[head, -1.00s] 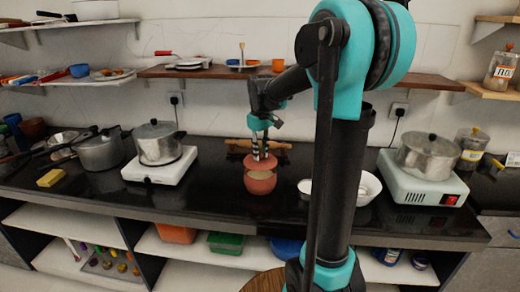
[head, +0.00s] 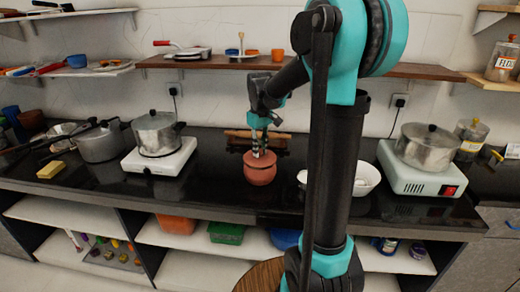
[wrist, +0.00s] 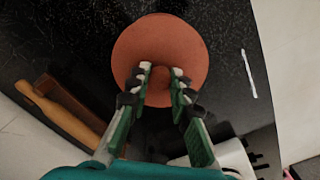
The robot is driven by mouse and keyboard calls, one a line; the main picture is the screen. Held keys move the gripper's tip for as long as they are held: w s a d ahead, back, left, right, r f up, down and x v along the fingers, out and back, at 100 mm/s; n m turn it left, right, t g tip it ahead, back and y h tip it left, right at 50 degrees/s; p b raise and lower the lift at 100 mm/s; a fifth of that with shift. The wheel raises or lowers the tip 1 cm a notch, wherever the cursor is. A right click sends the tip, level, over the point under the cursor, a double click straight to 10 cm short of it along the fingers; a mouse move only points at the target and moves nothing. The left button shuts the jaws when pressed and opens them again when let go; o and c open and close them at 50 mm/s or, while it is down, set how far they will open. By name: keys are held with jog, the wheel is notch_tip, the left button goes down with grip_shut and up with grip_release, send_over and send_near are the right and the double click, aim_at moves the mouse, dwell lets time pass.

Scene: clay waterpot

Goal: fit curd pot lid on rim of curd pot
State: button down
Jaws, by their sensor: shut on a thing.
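The curd pot (head: 260,175) is a round red-brown clay pot standing on the black counter in the head view. The curd pot lid (head: 249,158) is over its mouth, looking level and very close to the rim; whether it touches all round cannot be told. In the wrist view the lid (wrist: 165,45) is a round orange-brown disc that hides the pot beneath. My gripper (head: 259,153) comes down from above and is shut on the lid near its middle, and its two fingers also show in the wrist view (wrist: 160,84).
A rolling pin on a wooden board (head: 240,135) lies behind the pot. A white bowl (head: 366,178) is to the right, and a white stove with a steel pot (head: 160,156) is to the left. The black counter (head: 215,195) is clear beside the pot.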

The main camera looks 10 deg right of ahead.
jog(key=shift+f, duration=0.35)
dwell(0.7)
jog(key=shift+r, duration=0.5)
jog(key=shift+f, duration=0.7)
dwell(1.1)
jog(key=c, duration=0.7)
grip_release()
jog(key=shift+r, duration=3.2)
